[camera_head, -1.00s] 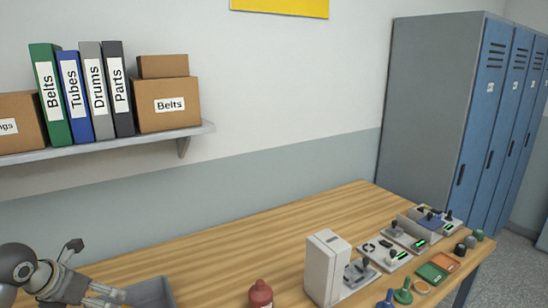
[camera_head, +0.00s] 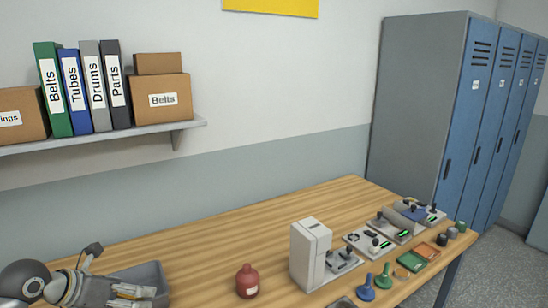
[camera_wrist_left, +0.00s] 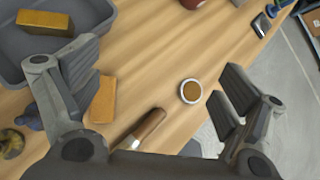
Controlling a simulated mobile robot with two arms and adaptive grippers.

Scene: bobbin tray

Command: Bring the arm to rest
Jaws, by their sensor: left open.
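My left gripper (camera_head: 92,276) is at the lower left of the head view, beside the grey tray (camera_head: 158,268). In the left wrist view the gripper (camera_wrist_left: 160,78) is open, its fingers wide apart with nothing between them, above the wooden table. The grey tray (camera_wrist_left: 12,62) is at the upper left there, partly behind the left finger, with a brown-yellow block (camera_wrist_left: 45,20) in it. My right gripper is not in view.
Below the wrist camera lie an orange-tan block (camera_wrist_left: 104,100), a wooden handle (camera_wrist_left: 150,124) and a small round container (camera_wrist_left: 190,91). A red bottle (camera_head: 247,281) and a white device (camera_head: 310,253) stand to the right. The back of the table (camera_head: 235,225) is clear.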

